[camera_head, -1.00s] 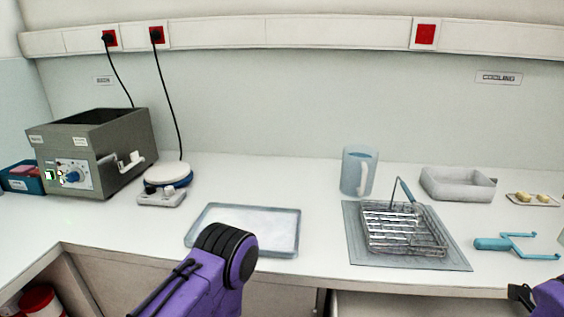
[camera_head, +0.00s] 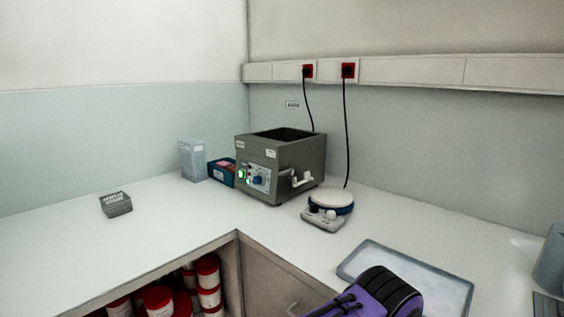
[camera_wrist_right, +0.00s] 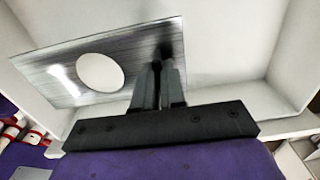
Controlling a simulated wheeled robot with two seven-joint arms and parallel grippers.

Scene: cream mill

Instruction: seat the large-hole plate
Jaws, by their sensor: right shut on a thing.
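The large-hole plate (camera_wrist_right: 65,62) is a thin, shiny metal sheet with one big round hole, through which white shows. It is in the right wrist view only. My right gripper (camera_wrist_right: 162,68) is shut on the edge of the plate, at the side right of the hole. In the head view a grey metal water bath (camera_head: 258,179) with an open, dark top stands in the far corner of the counter. It has a front panel with a blue knob and green lights. My left gripper is not in view; only a purple part of my arm shows at the bottom.
A blue-and-white round device (camera_head: 331,202) stands right of the bath. A teal box (camera_head: 222,174), a pale blue container (camera_head: 192,160) and a small grey box (camera_head: 116,204) are to the left. A shallow tray (camera_head: 440,290) lies front right. Red-lidded tubs (camera_head: 208,272) sit below the counter.

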